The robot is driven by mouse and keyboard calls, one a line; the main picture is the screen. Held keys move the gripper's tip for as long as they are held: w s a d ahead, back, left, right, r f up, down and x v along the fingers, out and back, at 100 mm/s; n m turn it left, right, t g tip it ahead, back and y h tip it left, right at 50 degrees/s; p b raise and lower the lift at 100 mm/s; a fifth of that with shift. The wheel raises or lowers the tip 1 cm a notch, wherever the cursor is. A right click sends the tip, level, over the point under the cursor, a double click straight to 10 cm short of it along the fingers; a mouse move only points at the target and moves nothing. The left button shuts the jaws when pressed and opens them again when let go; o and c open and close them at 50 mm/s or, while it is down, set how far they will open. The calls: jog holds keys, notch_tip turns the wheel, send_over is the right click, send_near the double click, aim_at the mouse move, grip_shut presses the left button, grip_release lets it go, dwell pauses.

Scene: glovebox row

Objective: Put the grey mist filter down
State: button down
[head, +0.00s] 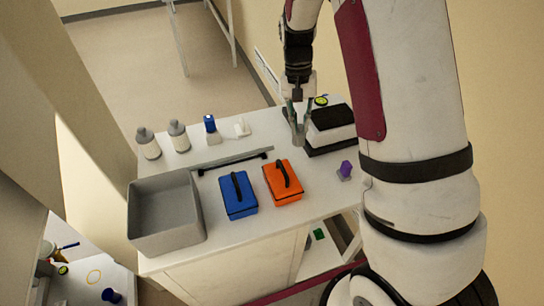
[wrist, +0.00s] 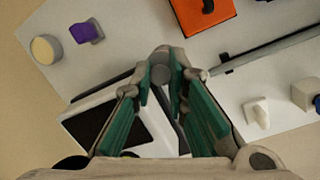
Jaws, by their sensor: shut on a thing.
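My gripper (head: 298,128) is over the back right part of the white table, just left of the white and black machine. In the wrist view its teal-padded fingers (wrist: 166,82) close in on a small grey rounded piece, the grey mist filter (wrist: 161,70), held at the fingertips. The fingers hide part of the filter. In the head view I cannot clearly tell it from the grey fingers. Whether it touches the table is not clear.
The machine (head: 330,125) stands close by on the right. A grey rail (head: 232,160), blue case (head: 238,195), orange case (head: 283,182), grey bin (head: 165,240), white hook-like piece (head: 242,128) and purple piece (head: 345,169) also occupy the table (head: 320,200). Bottles (head: 178,137) stand at back left.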

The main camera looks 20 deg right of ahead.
notch_tip(320, 180, down, 10)
jog(key=shift+r+p, duration=0.1)
jog(key=shift+p, duration=0.7)
jog(key=c, duration=1.8)
grip_release()
jog(key=shift+c, duration=0.2)
